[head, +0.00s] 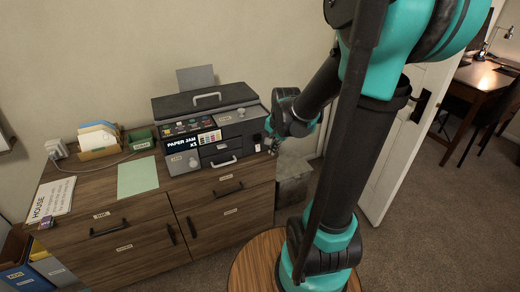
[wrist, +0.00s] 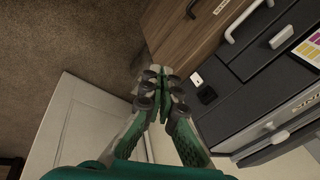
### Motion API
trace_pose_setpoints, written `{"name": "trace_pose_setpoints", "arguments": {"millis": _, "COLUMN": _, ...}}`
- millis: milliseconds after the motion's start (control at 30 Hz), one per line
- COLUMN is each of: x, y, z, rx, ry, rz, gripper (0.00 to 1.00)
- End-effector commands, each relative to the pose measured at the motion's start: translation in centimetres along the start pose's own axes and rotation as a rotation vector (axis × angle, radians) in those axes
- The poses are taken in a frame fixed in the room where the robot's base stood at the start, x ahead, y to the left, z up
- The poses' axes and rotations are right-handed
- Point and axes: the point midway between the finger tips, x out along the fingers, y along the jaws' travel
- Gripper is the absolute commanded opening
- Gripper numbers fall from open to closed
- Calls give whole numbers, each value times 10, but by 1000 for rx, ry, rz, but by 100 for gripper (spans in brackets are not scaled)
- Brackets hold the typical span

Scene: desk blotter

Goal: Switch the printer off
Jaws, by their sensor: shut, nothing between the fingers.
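The printer (head: 228,120) is a dark grey machine on the wooden cabinet, with a lit display (head: 182,145) reading "PAPER JAM x3". It fills the right of the wrist view (wrist: 255,90). There a small black switch-like part (wrist: 207,95) sits beside a white label (wrist: 197,80) near the printer's corner; its on or off position cannot be told. My gripper (head: 272,146) is beside the printer's right front corner in the head view. In the wrist view its fingertips (wrist: 162,72) are together and empty, to the left of the switch-like part and apart from it in the picture.
The wooden cabinet (head: 120,222) has handled drawers and doors below the printer. A green sheet (head: 137,177), a paper box (head: 98,140) and a green tray (head: 141,138) lie left of the printer. A round wooden stool-like top (head: 258,262) and an open white door (head: 398,160) stand at right.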

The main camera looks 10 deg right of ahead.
Motion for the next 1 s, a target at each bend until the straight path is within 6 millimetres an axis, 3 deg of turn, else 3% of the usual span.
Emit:
{"name": "trace_pose_setpoints", "arguments": {"millis": 100, "x": 10, "y": -25, "z": -19, "rx": 172, "ry": -14, "rz": 4, "gripper": 0}}
{"name": "trace_pose_setpoints", "arguments": {"millis": 333, "x": 24, "y": -53, "z": -39, "rx": 401, "ry": -32, "rz": 10, "gripper": 0}}
{"name": "trace_pose_setpoints", "arguments": {"millis": 833, "x": 28, "y": -59, "z": -43, "rx": 458, "ry": -36, "rz": 13, "gripper": 0}}
{"name": "trace_pose_setpoints", "arguments": {"millis": 1000, "x": 38, "y": -60, "z": -43, "rx": 457, "ry": -36, "rz": 13, "gripper": 0}}
